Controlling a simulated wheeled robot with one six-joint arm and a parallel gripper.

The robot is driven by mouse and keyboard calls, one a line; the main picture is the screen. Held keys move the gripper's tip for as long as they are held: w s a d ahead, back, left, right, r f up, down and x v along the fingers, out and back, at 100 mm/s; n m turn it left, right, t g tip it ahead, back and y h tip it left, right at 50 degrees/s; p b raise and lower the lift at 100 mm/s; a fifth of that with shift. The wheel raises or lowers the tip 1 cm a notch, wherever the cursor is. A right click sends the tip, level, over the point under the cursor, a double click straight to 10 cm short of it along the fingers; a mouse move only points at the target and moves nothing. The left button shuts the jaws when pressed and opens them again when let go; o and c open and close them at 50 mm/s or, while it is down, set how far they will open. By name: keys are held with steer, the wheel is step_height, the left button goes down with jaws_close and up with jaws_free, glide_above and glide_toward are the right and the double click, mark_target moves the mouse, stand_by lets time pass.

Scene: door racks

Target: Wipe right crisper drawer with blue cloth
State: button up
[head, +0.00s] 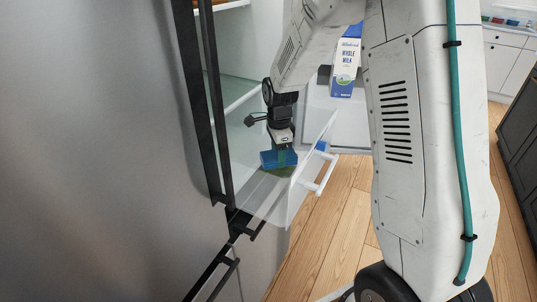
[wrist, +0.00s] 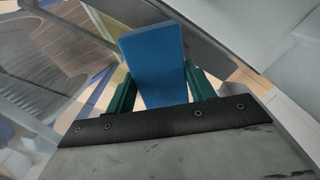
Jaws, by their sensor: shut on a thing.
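The clear crisper drawer (head: 298,196), with a white bar handle (head: 325,174), is pulled out from the fridge. My gripper (head: 281,153) reaches down into it from above. It is shut on the blue cloth (head: 270,161), a thick blue block low in the drawer. I cannot tell whether the cloth touches the drawer floor. A dull green-brown patch (head: 283,172) shows just below the cloth. In the wrist view, the blue cloth (wrist: 156,60) stands between the green fingers of my gripper (wrist: 161,92).
A small blue patch (head: 321,146) shows at the drawer's front top edge; I cannot tell what it is. A milk carton (head: 346,62) stands behind my arm. The steel fridge door (head: 90,150) fills the left. Wooden floor (head: 335,225) lies below the drawer.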

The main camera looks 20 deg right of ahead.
steer(key=shift+w+d+f, duration=0.15)
steer(key=shift+w+d, duration=0.1)
steer(key=shift+d, duration=0.1)
steer(key=shift+w+d+r, duration=0.25)
steer(key=shift+w+d, duration=0.2)
steer(key=shift+d, duration=0.05)
steer(key=shift+s+a+r, duration=0.1)
steer(key=shift+a+r, duration=0.05)
steer(key=shift+r, duration=0.45)
steer(key=shift+a+r, duration=0.1)
steer(key=shift+r, duration=0.5)
steer(key=shift+d+r, duration=0.2)
steer(key=shift+r, duration=2.5)
